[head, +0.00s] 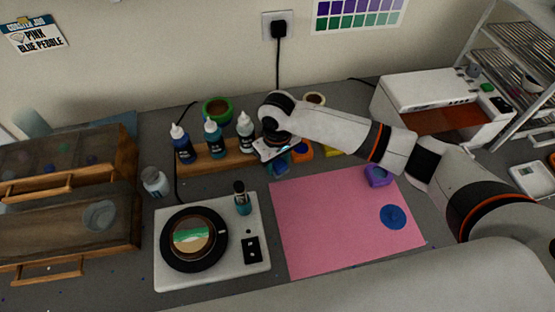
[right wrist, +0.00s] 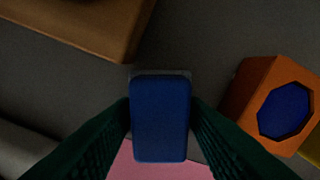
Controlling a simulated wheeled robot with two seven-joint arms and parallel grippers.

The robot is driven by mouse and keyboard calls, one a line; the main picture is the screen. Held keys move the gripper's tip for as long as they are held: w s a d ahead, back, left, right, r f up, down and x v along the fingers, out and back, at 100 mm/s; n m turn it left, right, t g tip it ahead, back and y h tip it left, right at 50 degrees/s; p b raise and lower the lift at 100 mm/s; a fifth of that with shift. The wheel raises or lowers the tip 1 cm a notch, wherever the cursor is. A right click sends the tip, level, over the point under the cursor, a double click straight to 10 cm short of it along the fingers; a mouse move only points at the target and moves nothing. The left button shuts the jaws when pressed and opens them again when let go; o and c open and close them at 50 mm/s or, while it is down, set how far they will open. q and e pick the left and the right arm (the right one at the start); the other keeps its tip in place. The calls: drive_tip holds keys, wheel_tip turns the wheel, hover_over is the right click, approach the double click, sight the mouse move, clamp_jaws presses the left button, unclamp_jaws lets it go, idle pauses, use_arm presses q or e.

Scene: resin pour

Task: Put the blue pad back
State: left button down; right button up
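The blue pad (right wrist: 160,118) is a dark blue rounded block, seen between the fingertips of my right gripper (right wrist: 160,112) in the right wrist view. The fingers touch both its sides. In the head view my right gripper (head: 274,151) is just right of the wooden bottle rack, and a bit of blue (head: 279,168) shows below it. The fingers are mostly hidden there. An orange block (right wrist: 262,92) with a dark blue octagonal face is right of the pad in the wrist view; the orange block (head: 302,150) also shows in the head view. My left gripper is not in view.
A wooden rack (head: 207,160) with several bottles is left of the gripper. A pink sheet (head: 325,225) with a blue disc (head: 393,216) lies in front; a purple block (head: 378,177) is at its back right. A yellow block (head: 332,151) stands behind the sheet. A white turntable unit (head: 250,275) is front left.

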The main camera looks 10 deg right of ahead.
sight(278, 162)
drive_tip(key=o, duration=0.4)
wheel_tip(278, 162, up, 12)
drive_tip(key=shift+r+b, duration=0.2)
drive_tip(key=shift+b, duration=0.85)
